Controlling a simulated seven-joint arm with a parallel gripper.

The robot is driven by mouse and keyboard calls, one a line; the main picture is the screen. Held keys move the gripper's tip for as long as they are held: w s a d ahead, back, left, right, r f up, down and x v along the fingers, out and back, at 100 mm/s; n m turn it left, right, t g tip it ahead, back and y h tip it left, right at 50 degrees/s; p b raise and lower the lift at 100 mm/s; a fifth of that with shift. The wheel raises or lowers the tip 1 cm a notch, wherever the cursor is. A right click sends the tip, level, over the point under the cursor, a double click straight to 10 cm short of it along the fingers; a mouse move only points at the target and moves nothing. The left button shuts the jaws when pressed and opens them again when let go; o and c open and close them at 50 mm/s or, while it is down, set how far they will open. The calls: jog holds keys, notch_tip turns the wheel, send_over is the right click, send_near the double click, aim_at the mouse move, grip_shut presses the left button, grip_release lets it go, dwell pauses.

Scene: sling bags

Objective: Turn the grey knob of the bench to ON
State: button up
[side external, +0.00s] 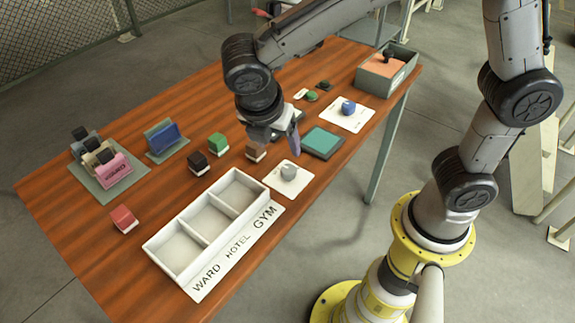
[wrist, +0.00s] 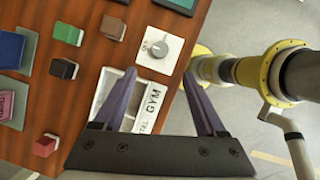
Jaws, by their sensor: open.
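The grey knob (side external: 289,172) sits on a white square plate (side external: 297,187) near the table's front edge, right of the white tray. In the wrist view the knob (wrist: 158,48) shows ahead of the fingertips, roughly centred between them. A pale mark shows on it, but the plate's lettering is too small to read. My gripper (side external: 285,143) hangs above and slightly behind the knob, apart from it. Its purple fingers (wrist: 159,73) are spread and empty.
A white three-compartment tray (side external: 238,242) marked WARD, HOTEL, GYM stands left of the knob. A brown block (side external: 255,151) and teal pad (side external: 322,142) are close by. A blue knob (side external: 348,107), bag rack (side external: 101,164) and open box (side external: 386,72) are farther off.

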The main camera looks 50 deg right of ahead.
aim_at(289, 169)
jog(key=x, duration=1.3)
jog(key=shift+r, duration=0.1)
grip_shut()
